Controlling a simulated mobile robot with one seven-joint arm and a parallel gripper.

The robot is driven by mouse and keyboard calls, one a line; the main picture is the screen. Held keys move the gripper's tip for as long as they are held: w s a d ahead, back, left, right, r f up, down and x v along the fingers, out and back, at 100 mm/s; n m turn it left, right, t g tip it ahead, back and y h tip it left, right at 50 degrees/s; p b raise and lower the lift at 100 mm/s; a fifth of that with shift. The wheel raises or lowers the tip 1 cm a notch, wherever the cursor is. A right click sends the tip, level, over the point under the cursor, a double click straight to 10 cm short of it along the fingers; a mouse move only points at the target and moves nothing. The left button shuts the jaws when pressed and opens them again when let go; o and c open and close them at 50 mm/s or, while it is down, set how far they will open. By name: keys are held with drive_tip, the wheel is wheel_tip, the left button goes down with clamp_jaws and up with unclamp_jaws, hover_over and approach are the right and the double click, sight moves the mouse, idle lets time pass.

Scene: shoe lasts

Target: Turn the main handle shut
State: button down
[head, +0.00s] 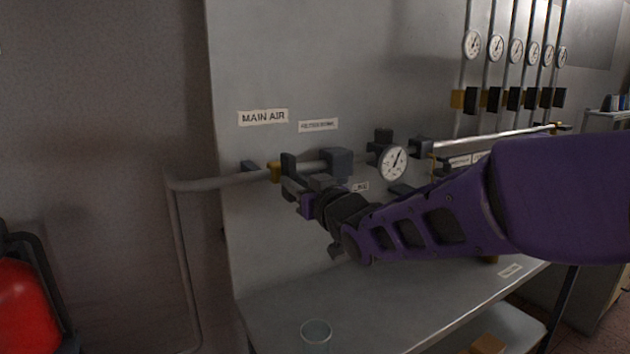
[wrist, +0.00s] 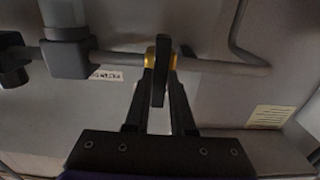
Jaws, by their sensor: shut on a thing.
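The main handle (wrist: 158,72) is a dark lever on a brass-coloured valve (wrist: 150,54) in the grey pipe below the MAIN AIR label (head: 263,117). In the wrist view the lever lies across the line of the pipe, between my two fingers. The brass valve also shows in the head view (head: 275,172), with the dark lever (head: 288,162) just right of it. My gripper (head: 292,184) is at the valve, shut on the lever; it also shows in the wrist view (wrist: 161,64). Part of the lever is hidden by my fingers in the head view.
Right of the valve, the pipe carries a dark block (head: 337,162) and a round gauge (head: 393,162). Several gauges with small valves stand at upper right. A glass (head: 316,335) stands on the bench (head: 285,305) below. A red extinguisher (head: 22,305) is at lower left.

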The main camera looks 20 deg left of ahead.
idle(0.4)
drive_tip(key=c, duration=0.8)
unclamp_jaws()
drive_tip(key=shift+o, duration=0.2)
